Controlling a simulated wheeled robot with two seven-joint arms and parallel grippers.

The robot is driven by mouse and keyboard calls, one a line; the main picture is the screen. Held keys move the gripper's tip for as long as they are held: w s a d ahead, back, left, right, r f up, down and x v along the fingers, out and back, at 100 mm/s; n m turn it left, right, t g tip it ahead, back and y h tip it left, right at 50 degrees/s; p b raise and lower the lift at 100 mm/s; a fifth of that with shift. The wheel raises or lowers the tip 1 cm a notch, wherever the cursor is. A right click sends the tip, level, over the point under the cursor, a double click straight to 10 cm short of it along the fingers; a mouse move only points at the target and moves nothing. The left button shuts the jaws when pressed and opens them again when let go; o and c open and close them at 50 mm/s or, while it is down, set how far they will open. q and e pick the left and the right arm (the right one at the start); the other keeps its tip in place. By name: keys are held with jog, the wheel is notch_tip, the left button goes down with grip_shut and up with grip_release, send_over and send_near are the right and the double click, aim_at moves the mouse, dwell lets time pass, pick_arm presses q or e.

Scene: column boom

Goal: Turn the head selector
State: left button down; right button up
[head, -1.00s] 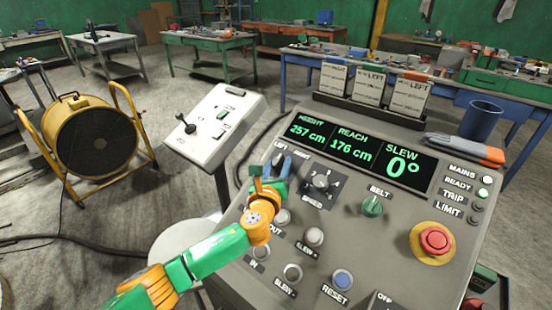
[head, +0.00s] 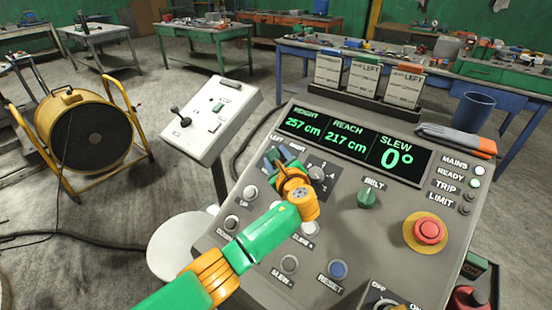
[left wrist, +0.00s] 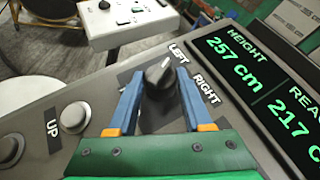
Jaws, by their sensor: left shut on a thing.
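The head selector is a dark knob (left wrist: 160,82) with a white pointer mark, beside the LEFT and RIGHT labels on the grey console (left wrist: 90,85). In the left wrist view its mark points up toward the LEFT label. My left gripper (left wrist: 160,88) has its two blue fingers on either side of the knob, shut on it. In the head view my left gripper (head: 272,160) is over the console's upper left and mostly hides the knob. My right gripper is in neither current view.
The display (head: 355,142) reads height 257 cm, reach 217 cm, slew 0°. Close by are the SPEED knob (head: 317,173), green BELT knob (head: 368,195), red stop button (head: 428,231) and several push buttons. A white pedestal panel (head: 210,115) stands left of the console.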

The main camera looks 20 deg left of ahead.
dwell(0.3)
pick_arm(q)
jog(key=c, duration=0.7)
grip_release()
jog(key=o, duration=0.4)
jog(key=shift+w+f, duration=0.1)
jog(key=shift+w, duration=0.1)
jog(key=v, duration=0.7)
jog(key=shift+s, duration=0.1)
jog(key=shift+f, duration=0.1)
